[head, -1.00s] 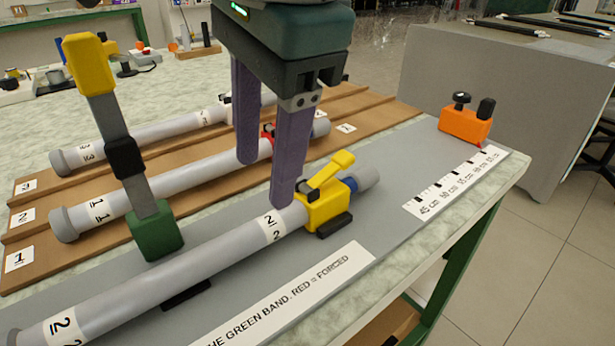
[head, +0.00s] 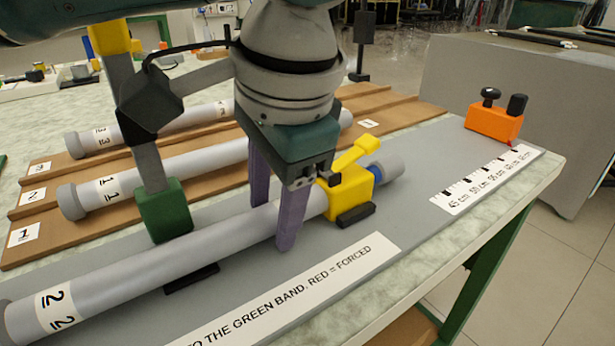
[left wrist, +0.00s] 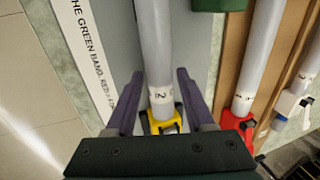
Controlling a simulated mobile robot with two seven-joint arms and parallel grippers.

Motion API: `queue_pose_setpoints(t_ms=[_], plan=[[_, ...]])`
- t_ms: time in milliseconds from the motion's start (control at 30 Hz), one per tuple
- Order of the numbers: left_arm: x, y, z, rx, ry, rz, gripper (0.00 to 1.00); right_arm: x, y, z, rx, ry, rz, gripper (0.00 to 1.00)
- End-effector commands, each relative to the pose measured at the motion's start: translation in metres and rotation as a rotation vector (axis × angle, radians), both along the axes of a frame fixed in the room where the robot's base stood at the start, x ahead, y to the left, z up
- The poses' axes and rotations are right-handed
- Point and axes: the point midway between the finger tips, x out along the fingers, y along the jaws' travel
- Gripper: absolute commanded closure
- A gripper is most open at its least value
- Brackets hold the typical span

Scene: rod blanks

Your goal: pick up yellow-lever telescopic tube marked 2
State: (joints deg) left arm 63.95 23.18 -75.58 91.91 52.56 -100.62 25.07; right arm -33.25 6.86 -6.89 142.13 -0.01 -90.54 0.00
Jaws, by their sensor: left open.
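The grey telescopic tube marked 2 (head: 150,268) lies along the grey mat, raised on dark supports. Its yellow clamp (head: 347,200) sits near the right end with its yellow lever (head: 354,153) tilted up. A blue band and a thinner grey end show beyond it. My left gripper (head: 273,226) is open, with purple fingers pointing down on either side of the tube, just left of the clamp. In the left wrist view, the tube (left wrist: 159,65) runs between the spread fingers (left wrist: 159,100), with gaps on both sides; the yellow clamp (left wrist: 160,123) is near the palm. My right gripper is not in view.
Tubes marked 1 (head: 150,176) and 3 (head: 160,128) lie in the brown rack behind. A green-footed post (head: 164,210) stands close behind tube 2. An orange block (head: 494,122) and a centimetre scale (head: 490,180) are at the right.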

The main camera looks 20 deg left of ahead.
Motion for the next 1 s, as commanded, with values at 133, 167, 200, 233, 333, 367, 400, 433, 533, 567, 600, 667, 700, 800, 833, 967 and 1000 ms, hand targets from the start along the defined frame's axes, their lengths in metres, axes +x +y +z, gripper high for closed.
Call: queue_pose_setpoints(t_ms=[133,167,200,233,333,367,400,433,533,567,600,667,700,800,833,967,1000], plan=[[0.0,0.0,0.0,0.0,0.0,0.0,0.58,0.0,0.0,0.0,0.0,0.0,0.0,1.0],[0.0,0.0,0.0,0.0,0.0,0.0,0.61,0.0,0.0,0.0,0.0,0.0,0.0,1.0],[0.0,0.0,0.0,0.0,0.0,0.0,0.66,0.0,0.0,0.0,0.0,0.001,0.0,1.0],[0.0,0.0,0.0,0.0,0.0,0.0,0.69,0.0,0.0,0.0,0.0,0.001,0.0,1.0],[0.0,0.0,0.0,-0.001,0.001,0.0,0.8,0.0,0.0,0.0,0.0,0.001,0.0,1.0],[0.0,0.0,0.0,-0.001,0.001,0.0,0.84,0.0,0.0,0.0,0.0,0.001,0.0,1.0],[0.0,0.0,0.0,-0.001,0.001,0.0,0.88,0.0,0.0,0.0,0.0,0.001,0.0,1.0],[0.0,0.0,0.0,-0.001,0.001,0.0,0.92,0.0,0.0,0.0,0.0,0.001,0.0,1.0],[0.0,0.0,0.001,0.0,0.0,0.0,0.93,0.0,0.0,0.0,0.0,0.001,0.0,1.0],[0.0,0.0,0.001,0.0,0.0,0.0,0.93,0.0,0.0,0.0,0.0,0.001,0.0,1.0],[0.0,0.0,0.001,0.0,0.0,0.0,0.93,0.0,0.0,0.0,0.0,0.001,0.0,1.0],[0.0,0.0,0.001,-0.001,-0.001,0.0,0.93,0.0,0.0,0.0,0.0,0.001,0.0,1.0],[0.0,0.0,0.002,-0.001,-0.001,0.0,0.93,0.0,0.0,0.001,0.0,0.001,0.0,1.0],[0.0,-0.001,0.007,-0.001,-0.001,0.0,0.93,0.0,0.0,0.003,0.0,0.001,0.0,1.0],[0.0,-0.001,0.01,-0.001,0.0,0.0,0.93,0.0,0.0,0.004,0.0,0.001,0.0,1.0],[0.0,-0.001,0.027,-0.003,-0.002,-0.001,0.93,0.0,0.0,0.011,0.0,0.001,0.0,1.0],[0.001,-0.001,0.034,-0.002,-0.003,-0.001,0.93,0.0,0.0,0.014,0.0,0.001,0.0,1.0]])
